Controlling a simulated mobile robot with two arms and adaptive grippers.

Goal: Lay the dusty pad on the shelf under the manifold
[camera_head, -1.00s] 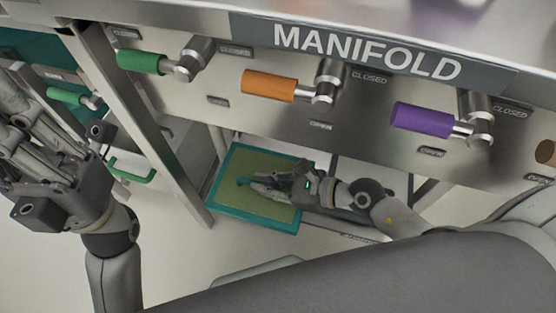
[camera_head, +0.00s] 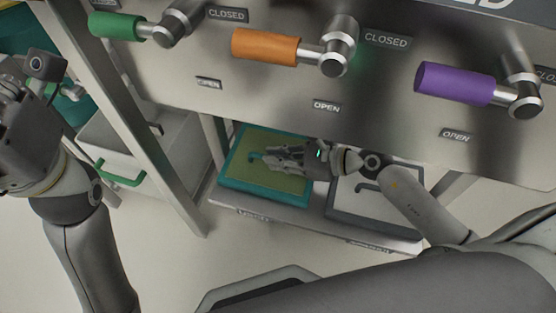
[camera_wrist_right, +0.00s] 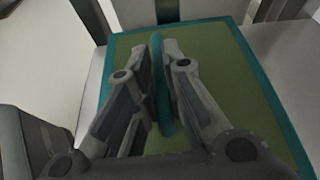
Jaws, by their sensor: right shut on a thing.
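The dusty pad (camera_head: 265,185) has an olive-green face, a teal rim and a teal bar handle. It lies flat at the left part of the shelf (camera_head: 290,214) under the manifold (camera_head: 260,85); I cannot tell whether it touches the shelf. My right gripper (camera_head: 268,158) reaches over the pad from the right and is shut on its handle. The right wrist view shows the teal handle (camera_wrist_right: 158,75) between the two fingers, above the pad's face (camera_wrist_right: 215,60). My left gripper (camera_head: 25,110) is at the left edge, its fingers out of the picture.
A grey pad (camera_head: 370,205) with a dark edge lies on the shelf's right part. Green (camera_head: 117,26), orange (camera_head: 265,47) and purple (camera_head: 452,84) valve handles stick out above. A metal post (camera_head: 140,130) and a bin with a green handle (camera_head: 120,176) stand left. Labels mark the shelf's front edge.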

